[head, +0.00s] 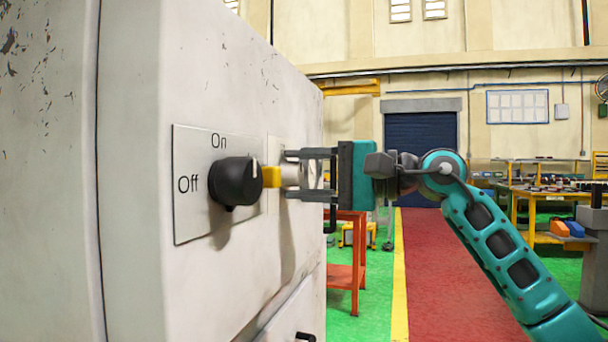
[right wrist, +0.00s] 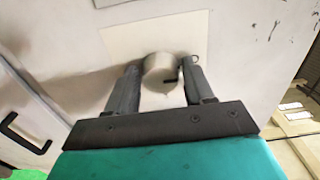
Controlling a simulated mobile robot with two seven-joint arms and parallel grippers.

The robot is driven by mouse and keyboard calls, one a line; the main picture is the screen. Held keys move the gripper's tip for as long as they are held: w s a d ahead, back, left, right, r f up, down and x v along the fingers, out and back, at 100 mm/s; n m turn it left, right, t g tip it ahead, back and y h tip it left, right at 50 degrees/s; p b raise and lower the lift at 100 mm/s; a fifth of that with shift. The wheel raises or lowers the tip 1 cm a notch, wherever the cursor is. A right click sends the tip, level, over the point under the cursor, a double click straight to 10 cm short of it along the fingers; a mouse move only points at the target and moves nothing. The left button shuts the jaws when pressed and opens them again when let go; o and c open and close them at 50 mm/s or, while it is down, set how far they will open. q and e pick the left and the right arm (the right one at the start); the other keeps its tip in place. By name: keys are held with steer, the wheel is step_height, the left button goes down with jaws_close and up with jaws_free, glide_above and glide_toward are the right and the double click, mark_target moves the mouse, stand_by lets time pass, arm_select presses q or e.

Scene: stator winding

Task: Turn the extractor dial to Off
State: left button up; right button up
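The black dial (head: 236,182) sticks out of a plate (head: 190,220) on the white cabinet in the head view. "On" is printed above it and "Off" to its left. A white mark shows at the dial's upper right edge, not toward "Off". My right gripper (head: 296,174) is beyond the dial, to its right and apart from it. Its fingers are spread on both sides of a cream cylinder (right wrist: 160,72) in front of a second plate (right wrist: 125,40). I cannot tell whether they touch it. My left gripper is not in view.
A yellow piece (head: 271,177) shows between the dial and the cream cylinder. A black handle (right wrist: 22,134) is on the cabinet in the right wrist view. A red stand (head: 346,275) is behind my gripper. A workbench (head: 540,196) stands far right; the red walkway (head: 440,270) is clear.

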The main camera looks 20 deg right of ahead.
steer(key=shift+o, duration=1.1)
steer(key=shift+d, duration=0.1)
steer(key=v, duration=1.2)
steer(key=shift+s+d+b, duration=0.25)
steer(key=shift+b, duration=0.2)
